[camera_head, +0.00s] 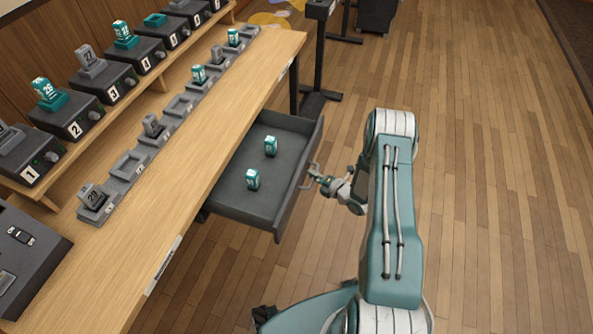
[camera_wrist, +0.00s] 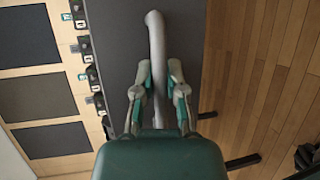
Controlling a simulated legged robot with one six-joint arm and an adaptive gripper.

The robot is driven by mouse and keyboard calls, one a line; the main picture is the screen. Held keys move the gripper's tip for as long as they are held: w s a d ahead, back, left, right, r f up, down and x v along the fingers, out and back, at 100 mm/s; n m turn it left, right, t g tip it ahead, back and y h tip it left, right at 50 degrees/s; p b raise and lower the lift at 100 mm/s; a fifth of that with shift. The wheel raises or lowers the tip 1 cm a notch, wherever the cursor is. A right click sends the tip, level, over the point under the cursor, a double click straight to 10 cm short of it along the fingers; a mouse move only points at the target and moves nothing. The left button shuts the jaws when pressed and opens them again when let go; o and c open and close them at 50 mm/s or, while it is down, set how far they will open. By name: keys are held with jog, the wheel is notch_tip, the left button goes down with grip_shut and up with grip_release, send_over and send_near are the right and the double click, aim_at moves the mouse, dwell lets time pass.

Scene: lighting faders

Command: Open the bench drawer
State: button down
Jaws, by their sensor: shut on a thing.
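The bench drawer (camera_head: 232,190) is dark grey and stands pulled out from under the wooden bench. Two teal-and-white items, one nearer (camera_head: 253,180) and one farther (camera_head: 270,146), stand inside it. Its bar handle (camera_head: 308,176) is on the front panel; in the wrist view the handle (camera_wrist: 156,50) runs between my fingers. My gripper (camera_head: 318,178) is at the handle, with its fingers shut on it; it also shows in the wrist view (camera_wrist: 158,95). The fingers hide part of the handle in the head view.
The wooden bench (camera_head: 215,125) carries a row of grey holders, and a shelf behind it holds numbered dark boxes (camera_head: 68,117). A dark stand (camera_head: 318,95) is beyond the drawer. The wood floor (camera_head: 490,190) to the right is clear.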

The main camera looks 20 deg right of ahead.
jog(key=s+d, duration=0.5)
jog(key=d, duration=0.1)
jog(key=shift+f, duration=0.25)
jog(key=c, duration=0.7)
grip_release()
jog(key=shift+d, duration=0.1)
jog(key=shift+w, duration=0.1)
jog(key=shift+r, duration=0.1)
jog(key=shift+d, duration=0.1)
jog(key=v, duration=1.1)
jog(key=shift+s+d, duration=0.3)
jog(key=shift+s, duration=0.05)
